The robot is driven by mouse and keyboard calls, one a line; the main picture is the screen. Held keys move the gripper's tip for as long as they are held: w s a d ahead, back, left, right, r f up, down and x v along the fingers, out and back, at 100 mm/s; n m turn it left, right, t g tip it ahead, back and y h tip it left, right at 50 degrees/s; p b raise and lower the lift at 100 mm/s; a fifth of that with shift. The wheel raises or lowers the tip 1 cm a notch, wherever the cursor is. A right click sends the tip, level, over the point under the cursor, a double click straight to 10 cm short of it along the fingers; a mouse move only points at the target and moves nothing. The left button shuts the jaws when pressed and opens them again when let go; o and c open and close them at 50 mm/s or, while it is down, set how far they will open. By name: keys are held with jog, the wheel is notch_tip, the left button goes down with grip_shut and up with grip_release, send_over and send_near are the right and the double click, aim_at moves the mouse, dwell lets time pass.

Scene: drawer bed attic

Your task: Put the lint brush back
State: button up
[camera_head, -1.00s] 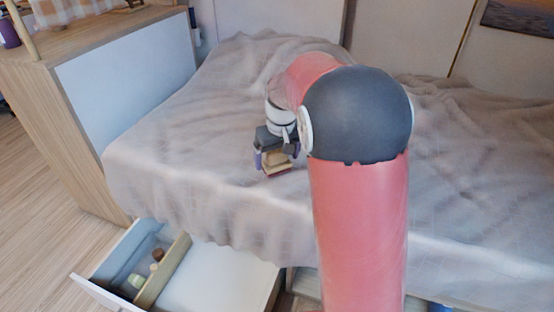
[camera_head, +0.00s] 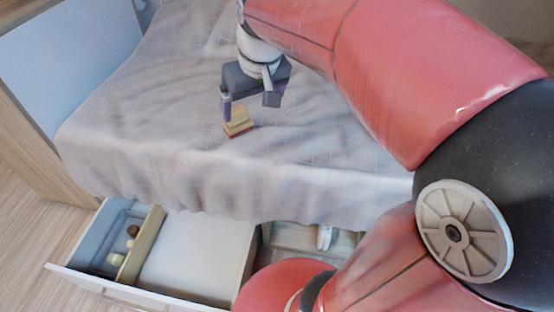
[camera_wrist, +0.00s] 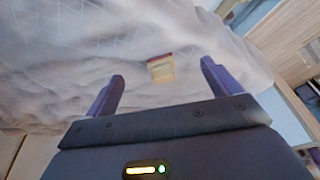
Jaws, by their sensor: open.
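The lint brush appears to be the small block-shaped thing (camera_head: 238,122), tan with a dark red edge, lying on the bed's blanket near its front side. It also shows in the wrist view (camera_wrist: 161,69), beyond and between my fingertips. My gripper (camera_head: 249,102) is open and empty above the blanket, with purple fingers, close to the brush but apart from it. The open drawer (camera_head: 205,258) under the bed has a wooden divider (camera_head: 141,246). Its left compartment holds small green and brown items (camera_head: 116,258).
The blanket-covered bed (camera_head: 150,130) fills the middle. A wooden cabinet with a pale panel (camera_head: 70,60) stands at the left. A pale object (camera_head: 324,237) lies in the space right of the drawer. Wooden floor (camera_head: 40,230) is clear at lower left.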

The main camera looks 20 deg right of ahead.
jog(key=s+f+m+t, duration=0.1)
jog(key=s+f, duration=0.3)
jog(key=s, duration=1.1)
jog(key=shift+a+f+t+h, duration=0.15)
jog(key=shift+a+t+h, duration=0.15)
jog(key=shift+t, duration=0.3)
jog(key=shift+d, duration=0.15)
